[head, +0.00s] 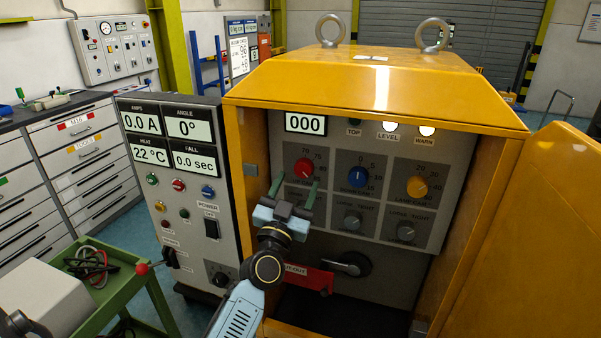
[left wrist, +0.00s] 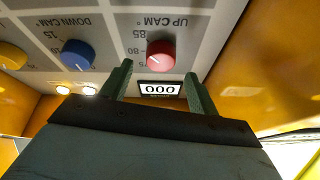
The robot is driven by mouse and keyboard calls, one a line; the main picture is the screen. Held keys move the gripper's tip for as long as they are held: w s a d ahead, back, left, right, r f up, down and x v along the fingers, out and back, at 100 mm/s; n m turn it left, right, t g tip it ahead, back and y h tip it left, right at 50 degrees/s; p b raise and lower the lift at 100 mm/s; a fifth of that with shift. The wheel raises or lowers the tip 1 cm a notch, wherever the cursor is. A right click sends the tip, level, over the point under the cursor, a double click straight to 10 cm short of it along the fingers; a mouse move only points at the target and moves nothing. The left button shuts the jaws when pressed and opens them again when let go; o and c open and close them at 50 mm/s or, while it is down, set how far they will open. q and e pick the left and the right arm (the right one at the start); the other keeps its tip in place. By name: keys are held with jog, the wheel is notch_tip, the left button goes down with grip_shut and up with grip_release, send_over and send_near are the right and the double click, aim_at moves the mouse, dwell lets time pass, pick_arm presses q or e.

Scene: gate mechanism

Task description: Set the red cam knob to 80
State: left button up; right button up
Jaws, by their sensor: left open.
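The red cam knob (head: 303,168) sits on the grey panel inside the yellow housing, left of the blue knob (head: 358,177). The red knob also shows in the left wrist view (left wrist: 160,54), upside down, with the label UP CAM and marks 75, 80 and 85. Its pale pointer seems to lie towards the 75 side, but the exact reading is too small to tell. My left gripper (head: 293,187) is open and empty, its two green fingers spread just below the knob in the head view. In the left wrist view the fingers (left wrist: 158,85) appear apart from the knob.
A display (head: 305,123) above the knob reads 000. A yellow-orange knob (head: 417,187) is further right, with small grey knobs below. Housing walls and an open yellow door (head: 540,240) flank the panel.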

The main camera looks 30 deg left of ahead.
aim_at(302, 170)
pick_arm(q)
jog(key=shift+x, duration=1.8)
jog(key=c, duration=1)
jog(key=shift+o, duration=0.2)
jog(key=shift+d+r+n+g+y+p, duration=0.1)
jog(key=shift+n+g+y+p, duration=0.15)
jog(key=shift+n+y+p, duration=0.65)
jog(key=shift+n+g+y+p, duration=0.2)
jog(key=shift+n+p, duration=0.3)
jog(key=shift+n, duration=0.95)
jog(key=shift+d+r+n+g+y+p, duration=0.1)
jog(key=shift+n+g+y+p, duration=0.15)
jog(key=shift+n+y+p, duration=0.65)
jog(key=shift+n+g+y+p, duration=0.4)
jog(key=shift+n+p, duration=0.3)
jog(key=shift+n, duration=0.85)
jog(key=shift+n+g+y+p, duration=0.2)
jog(key=shift+n+g+p, duration=0.4)
jog(key=shift+n, duration=0.9)
jog(key=o, duration=1)
jog(key=shift+c, duration=0.2)
